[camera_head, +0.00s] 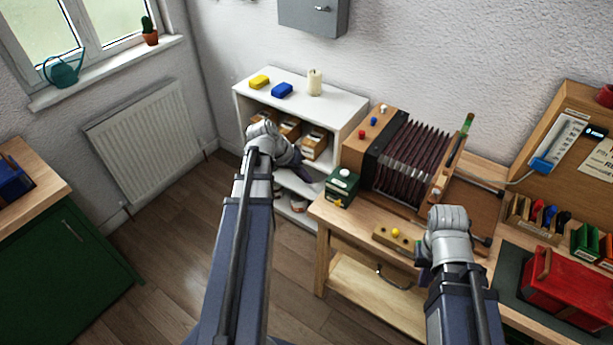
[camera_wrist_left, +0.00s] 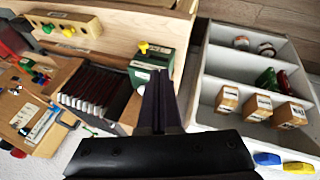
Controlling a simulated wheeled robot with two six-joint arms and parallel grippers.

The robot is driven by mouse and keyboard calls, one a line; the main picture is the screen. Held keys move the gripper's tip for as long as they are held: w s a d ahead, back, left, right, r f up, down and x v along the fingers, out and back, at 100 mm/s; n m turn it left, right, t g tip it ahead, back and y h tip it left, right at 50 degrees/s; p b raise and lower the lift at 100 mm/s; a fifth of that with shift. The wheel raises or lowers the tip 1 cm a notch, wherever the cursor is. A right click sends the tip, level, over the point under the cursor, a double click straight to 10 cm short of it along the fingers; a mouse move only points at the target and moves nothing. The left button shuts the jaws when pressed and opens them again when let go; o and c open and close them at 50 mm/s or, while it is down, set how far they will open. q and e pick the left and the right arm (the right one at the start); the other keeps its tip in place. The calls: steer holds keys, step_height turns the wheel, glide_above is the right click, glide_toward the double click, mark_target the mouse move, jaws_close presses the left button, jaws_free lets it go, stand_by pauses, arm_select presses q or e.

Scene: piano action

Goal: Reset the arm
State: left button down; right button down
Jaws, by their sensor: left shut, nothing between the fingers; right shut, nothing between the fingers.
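My left gripper (camera_head: 308,190) is a dark shape in front of the white shelf in the head view. In the left wrist view its two fingers (camera_wrist_left: 158,98) lie together, shut and empty, close to the green box (camera_wrist_left: 150,68) in the picture. My right gripper (camera_head: 423,275) is over the front of the wooden workbench, near a small wooden block with a yellow knob (camera_head: 396,233). It is shut, and my own wrist hides most of it. I see nothing held in either gripper.
The white shelf (camera_head: 350,105) holds cardboard boxes, with a candle (camera_head: 314,82) on top. A bellows unit (camera_head: 412,158) and the green box (camera_head: 342,187) stand on the bench. A red case (camera_head: 570,285) lies at right. The floor (camera_head: 160,255) at left is clear.

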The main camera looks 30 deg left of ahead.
arm_select(q)
steer(key=s+d+f+m+g+y, duration=0.1)
steer(key=s+d, duration=0.3)
steer(key=d, duration=0.5)
steer(key=s+d+m+g+y, duration=0.2)
steer(key=s+d, duration=0.2)
steer(key=d, duration=0.6)
steer(key=s+d+f+m+g+y, duration=0.1)
steer(key=s+d+y, duration=0.1)
steer(key=s+d, duration=0.3)
steer(key=d, duration=0.4)
steer(key=shift+d+f+m+g, duration=0.15)
steer(key=shift+f+m+g, duration=0.15)
steer(key=shift+f+m, duration=0.1)
